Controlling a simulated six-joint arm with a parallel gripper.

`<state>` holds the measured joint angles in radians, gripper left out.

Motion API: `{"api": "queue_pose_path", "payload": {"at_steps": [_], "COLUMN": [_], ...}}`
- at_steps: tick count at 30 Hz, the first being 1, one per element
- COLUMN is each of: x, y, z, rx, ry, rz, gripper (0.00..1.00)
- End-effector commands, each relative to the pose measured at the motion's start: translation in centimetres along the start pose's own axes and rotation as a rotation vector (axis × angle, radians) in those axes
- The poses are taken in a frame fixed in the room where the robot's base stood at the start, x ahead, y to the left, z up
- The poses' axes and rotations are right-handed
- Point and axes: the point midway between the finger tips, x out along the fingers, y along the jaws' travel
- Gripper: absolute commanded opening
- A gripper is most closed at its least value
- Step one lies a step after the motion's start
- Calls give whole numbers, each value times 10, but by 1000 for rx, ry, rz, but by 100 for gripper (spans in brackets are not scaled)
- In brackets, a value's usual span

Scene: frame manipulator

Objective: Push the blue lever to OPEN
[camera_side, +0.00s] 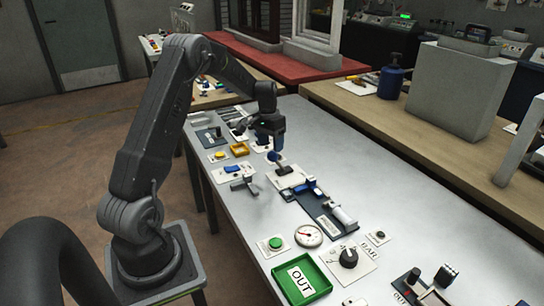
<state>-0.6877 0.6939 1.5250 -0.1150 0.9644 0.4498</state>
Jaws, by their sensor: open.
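My gripper (270,140) points down over the far middle of the grey bench (222,203). Its fingers are small and dark here. Just below it stands a blue-topped handle (273,156) with a dark stem on a white plate (287,180). I cannot tell whether the gripper touches it. No OPEN label is readable, so I cannot tell for certain which one is the blue lever.
Nearer on the bench are a green tray marked OUT (322,282), a round gauge (308,236), a green button (275,243) and a black knob (348,257). A wooden bench (440,135) runs behind.

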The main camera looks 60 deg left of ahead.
Motion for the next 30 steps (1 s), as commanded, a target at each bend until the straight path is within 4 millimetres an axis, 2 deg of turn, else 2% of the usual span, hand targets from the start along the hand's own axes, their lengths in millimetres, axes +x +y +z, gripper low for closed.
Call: {"api": "queue_pose_path", "payload": {"at_steps": [3,9,21,30], "x": [23,45,51,50], "y": [0,0,0,0], "z": [1,0,0,0], "rx": [0,-1,0,0], "ry": [-4,-1,0,0], "rz": [2,1,0,0], "gripper": [59,59,58,30]}}
